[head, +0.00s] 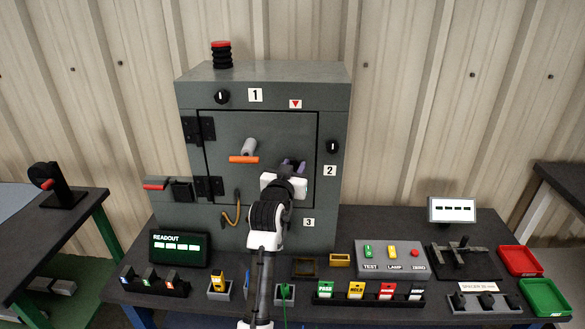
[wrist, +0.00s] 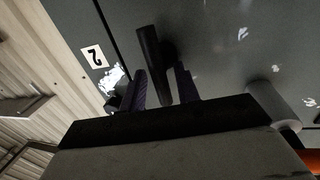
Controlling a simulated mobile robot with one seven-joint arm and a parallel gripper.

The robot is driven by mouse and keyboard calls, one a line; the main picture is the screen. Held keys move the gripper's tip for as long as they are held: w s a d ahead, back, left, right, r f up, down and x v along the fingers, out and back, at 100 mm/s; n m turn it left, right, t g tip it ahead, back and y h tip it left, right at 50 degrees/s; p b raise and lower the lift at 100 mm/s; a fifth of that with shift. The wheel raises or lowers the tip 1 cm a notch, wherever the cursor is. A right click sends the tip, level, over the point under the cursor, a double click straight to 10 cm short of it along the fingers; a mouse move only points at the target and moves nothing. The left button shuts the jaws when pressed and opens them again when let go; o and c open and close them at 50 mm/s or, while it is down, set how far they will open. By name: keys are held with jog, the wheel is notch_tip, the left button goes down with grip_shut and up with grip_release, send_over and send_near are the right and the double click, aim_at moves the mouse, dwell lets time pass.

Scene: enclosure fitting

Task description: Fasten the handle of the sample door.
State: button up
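The grey cabinet (head: 262,90) stands on the bench with its front door (head: 218,180) closed or nearly so; I cannot tell whether it is fully seated. The door's dark lever handle (wrist: 154,62) is near its right edge, and its bar runs nearly upright in the wrist view. In the head view my arm mostly hides the handle. My gripper (head: 292,164) is at the handle, its purple fingers (wrist: 161,88) open on either side of the bar. A narrow gap shows beside the right finger; contact on the left is unclear.
A grey post with an orange bar (head: 244,159) sticks out left of my gripper. Black knobs are on the frame at the top (head: 222,97) and beside label 2 (head: 332,146).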

jog(key=s+a+b, duration=0.2)
jog(key=s+b, duration=0.2)
jog(key=s, duration=0.9)
jog(key=shift+s+a+r, duration=0.2)
jog(key=shift+s+a, duration=0.05)
jog(key=shift+a, duration=0.1)
